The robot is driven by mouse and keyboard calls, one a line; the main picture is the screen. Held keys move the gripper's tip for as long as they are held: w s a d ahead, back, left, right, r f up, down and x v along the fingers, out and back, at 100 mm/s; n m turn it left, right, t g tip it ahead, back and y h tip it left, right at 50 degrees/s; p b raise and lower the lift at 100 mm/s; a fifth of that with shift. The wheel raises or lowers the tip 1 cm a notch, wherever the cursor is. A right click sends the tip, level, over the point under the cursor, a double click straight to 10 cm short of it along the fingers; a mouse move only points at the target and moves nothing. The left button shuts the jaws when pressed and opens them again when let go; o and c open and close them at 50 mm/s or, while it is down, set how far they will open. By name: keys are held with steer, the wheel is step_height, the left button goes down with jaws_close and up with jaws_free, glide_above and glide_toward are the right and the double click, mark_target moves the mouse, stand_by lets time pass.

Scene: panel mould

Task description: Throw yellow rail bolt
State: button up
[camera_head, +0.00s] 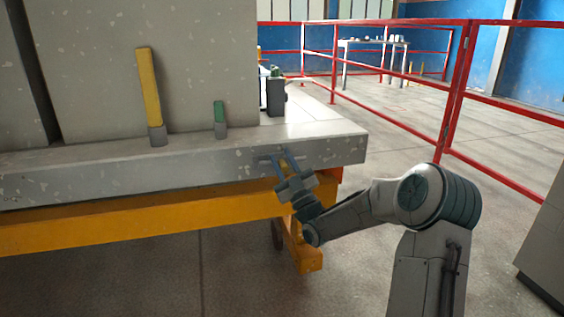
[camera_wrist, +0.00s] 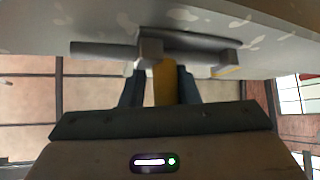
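The rail bolt shows in the wrist view as a dark grey rod (camera_wrist: 100,50) in brackets on the pale speckled rail face, with a yellow handle (camera_wrist: 164,88) hanging from it. My gripper (camera_wrist: 161,72) has one finger on each side of this yellow handle. A narrow gap shows on the left of the handle; the right finger is very close to it, and I cannot tell if they touch. In the head view my gripper (camera_head: 284,160) is at the front face of the rail near its right end and largely hides the bolt.
A tall yellow lever (camera_head: 149,85) and a short green lever (camera_head: 219,112) stand on the pale ledge (camera_head: 300,140) before the upright panel (camera_head: 90,60). A yellow beam (camera_head: 120,225) runs below. Red railings (camera_head: 455,90) stand at right. Floor between is clear.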

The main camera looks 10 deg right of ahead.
steer(key=shift+s+f, duration=0.1)
steer(key=p+v, duration=0.1)
steer(key=v, duration=1.2)
steer(key=shift+s+d+f+p, duration=0.2)
steer(key=shift+p, duration=0.1)
